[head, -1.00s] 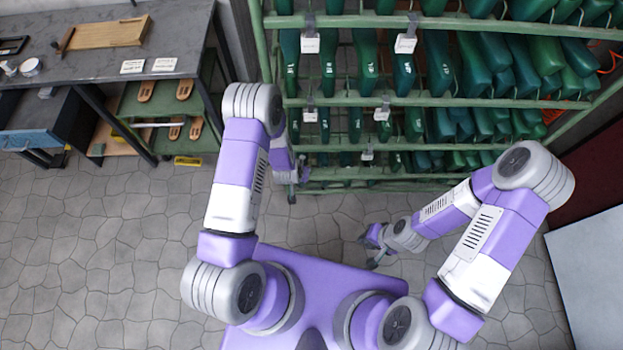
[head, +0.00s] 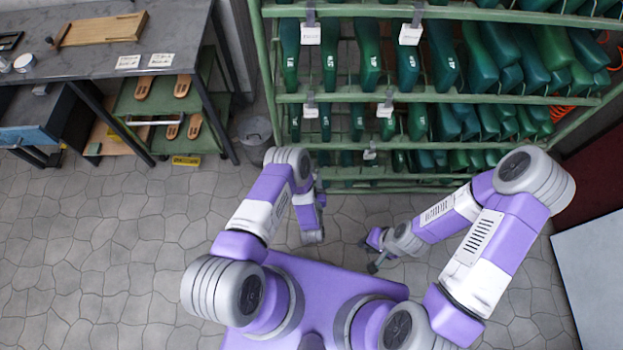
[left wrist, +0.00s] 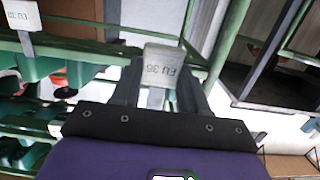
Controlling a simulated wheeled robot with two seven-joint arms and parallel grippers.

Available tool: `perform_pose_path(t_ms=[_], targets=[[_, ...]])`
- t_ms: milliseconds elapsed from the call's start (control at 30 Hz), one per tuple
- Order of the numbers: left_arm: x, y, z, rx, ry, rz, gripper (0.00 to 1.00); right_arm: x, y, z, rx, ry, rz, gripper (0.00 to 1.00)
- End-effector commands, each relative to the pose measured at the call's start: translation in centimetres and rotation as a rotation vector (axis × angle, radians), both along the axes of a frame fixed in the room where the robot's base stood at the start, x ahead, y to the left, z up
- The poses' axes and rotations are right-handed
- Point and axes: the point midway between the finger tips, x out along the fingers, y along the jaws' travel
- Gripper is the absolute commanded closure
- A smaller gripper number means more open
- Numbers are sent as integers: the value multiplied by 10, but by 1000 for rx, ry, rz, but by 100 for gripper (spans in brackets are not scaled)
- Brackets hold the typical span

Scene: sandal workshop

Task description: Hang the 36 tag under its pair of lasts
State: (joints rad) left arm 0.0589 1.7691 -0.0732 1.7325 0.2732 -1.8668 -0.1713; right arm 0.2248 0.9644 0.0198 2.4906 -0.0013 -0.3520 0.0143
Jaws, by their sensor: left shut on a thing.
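The held tag (left wrist: 166,68) is a small white card marked "EU 36", its print upside down in the left wrist view. My left gripper (left wrist: 158,92) is shut on it. In the head view the left hand is low in front of the rack, its fingers and the tag hidden by my arm. Green lasts (head: 367,55) hang in rows on the green rack (head: 440,97). White tags hang from its rails, such as an upper left tag (head: 310,34) and a lower tag (head: 384,110); their print is too small to read. My right gripper (head: 368,255) looks open and empty, away from the rack.
A grey workbench (head: 105,50) with a wooden board stands at the left, sandal soles on the shelf below. A grey bin (head: 255,131) stands between bench and rack. A pale panel (head: 595,270) is at the right. The stone floor at left is clear.

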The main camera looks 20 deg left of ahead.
Motion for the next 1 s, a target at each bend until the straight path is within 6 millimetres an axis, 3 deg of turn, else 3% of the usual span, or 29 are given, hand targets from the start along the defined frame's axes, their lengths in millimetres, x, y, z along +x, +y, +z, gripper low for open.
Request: perform_pose_path(t_ms=[1000], targets=[[73,21,0,1,-3,1,86,0,0,-29,0,0,0,77]])
